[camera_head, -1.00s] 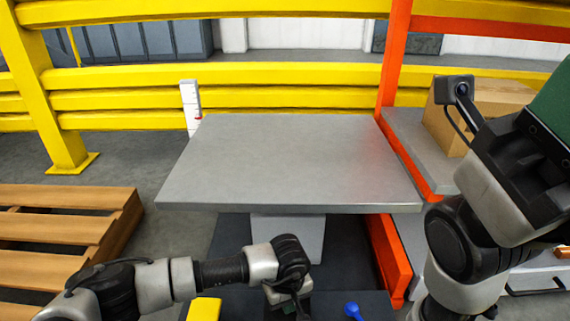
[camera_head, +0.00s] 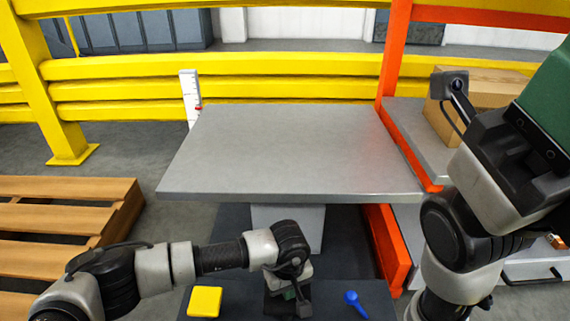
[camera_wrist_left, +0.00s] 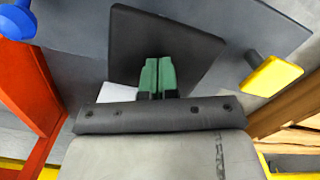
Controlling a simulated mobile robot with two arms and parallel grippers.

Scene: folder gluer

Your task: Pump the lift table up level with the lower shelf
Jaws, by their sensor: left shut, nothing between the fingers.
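The lift table's grey top (camera_head: 290,150) stands flat on a pale column (camera_head: 300,225). Its right edge runs close beside the grey shelf (camera_head: 405,118) of the orange-framed rack; whether the two surfaces are exactly level I cannot tell. A white scale (camera_head: 189,95) with a red mark stands at the table's back left corner. My left gripper (camera_head: 290,294) is shut and empty, pointing down over a black plate (camera_wrist_left: 165,45) low in front of the table; contact is unclear. Its green fingertips show in the left wrist view (camera_wrist_left: 157,75). My right gripper (camera_head: 550,110) is cropped at the right edge.
A yellow pedal (camera_head: 204,301) lies left of my left gripper, and a blue-knobbed lever (camera_head: 353,298) lies right of it. A wooden pallet (camera_head: 60,215) is at the left. A cardboard box (camera_head: 490,95) sits on the shelf. Yellow rails (camera_head: 250,88) close off the back.

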